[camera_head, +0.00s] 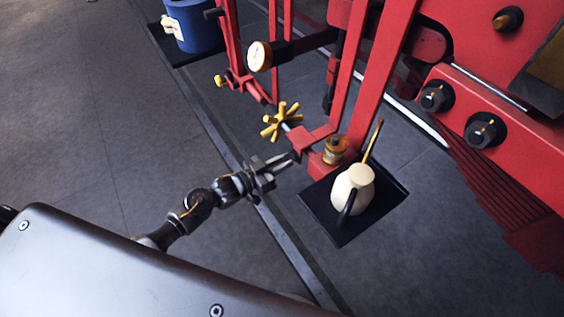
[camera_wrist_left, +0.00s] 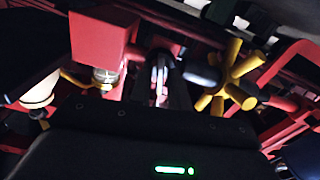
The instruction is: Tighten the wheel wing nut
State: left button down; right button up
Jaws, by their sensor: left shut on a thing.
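My left gripper (camera_head: 287,161) reaches in from the left, with its fingertips at the side of a red bracket block (camera_head: 318,138). In the left wrist view the fingers (camera_wrist_left: 165,82) are shut on a small piece beside the red block (camera_wrist_left: 102,40). This piece seems to be the wing nut, but the fingers hide most of it and its angle cannot be told. A yellow star-shaped handwheel (camera_head: 281,121) is just beyond the gripper, apart from it. It also shows in the left wrist view (camera_wrist_left: 232,76), right of the fingers. My right gripper is not in view.
A black tray (camera_head: 333,228) with a cream oil can (camera_head: 353,190) lies right of the gripper. A small amber-filled glass cup (camera_head: 335,149) sits by the bracket. A white-faced gauge (camera_head: 259,56) and red frame bars stand behind. The floor at left is clear.

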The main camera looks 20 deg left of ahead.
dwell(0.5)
pick_arm(q)
jog(key=c, duration=1.6)
grip_release()
jog(key=shift+o, duration=0.2)
jog(key=b+v, duration=0.2)
jog(key=v, duration=0.8)
jog(key=shift+s+a, duration=0.25)
jog(key=shift+s, duration=0.05)
